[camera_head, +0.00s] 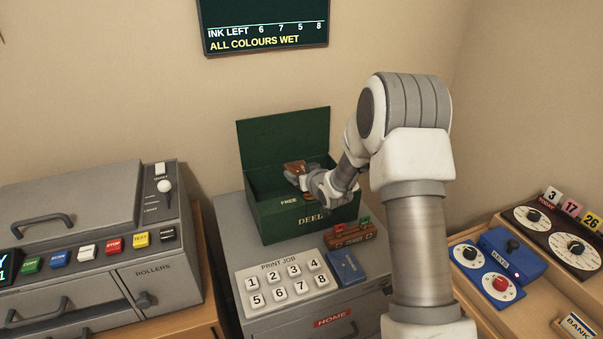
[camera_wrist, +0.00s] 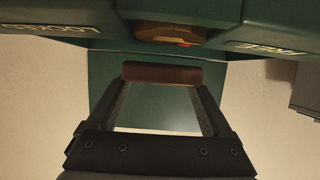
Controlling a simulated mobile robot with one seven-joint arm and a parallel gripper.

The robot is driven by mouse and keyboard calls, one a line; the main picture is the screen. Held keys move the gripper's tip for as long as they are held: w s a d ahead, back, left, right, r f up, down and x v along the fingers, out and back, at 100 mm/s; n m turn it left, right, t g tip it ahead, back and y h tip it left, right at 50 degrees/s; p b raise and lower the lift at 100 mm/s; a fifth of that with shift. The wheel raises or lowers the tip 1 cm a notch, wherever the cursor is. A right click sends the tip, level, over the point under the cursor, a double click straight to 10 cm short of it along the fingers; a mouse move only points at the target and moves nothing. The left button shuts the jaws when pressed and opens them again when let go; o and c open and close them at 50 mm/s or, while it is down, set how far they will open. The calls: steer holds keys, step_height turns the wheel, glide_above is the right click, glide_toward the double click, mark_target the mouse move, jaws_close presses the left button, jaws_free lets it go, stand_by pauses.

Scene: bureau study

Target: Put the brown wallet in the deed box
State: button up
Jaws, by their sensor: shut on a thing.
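The brown wallet (camera_head: 295,167) is in my gripper, over the open deed box in the head view. In the wrist view the wallet (camera_wrist: 162,74) lies crosswise between the fingertips. My gripper (camera_wrist: 162,80) is shut on it. The green deed box (camera_head: 275,217) stands on a grey cabinet with its lid (camera_head: 285,140) raised at the back. My wrist hides part of the box's front and opening. How far the wallet is below the rim is unclear.
A brown rack (camera_head: 350,236) with red and green pieces stands before the box. A blue block (camera_head: 346,267) and numbered PRINT JOB keys (camera_head: 287,281) lie nearer. A grey machine (camera_head: 95,245) is at left, a dial tray (camera_head: 500,262) at right.

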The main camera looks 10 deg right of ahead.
steer(key=shift+f+b, duration=0.5)
steer(key=o, duration=1.2)
steer(key=shift+r, duration=0.1)
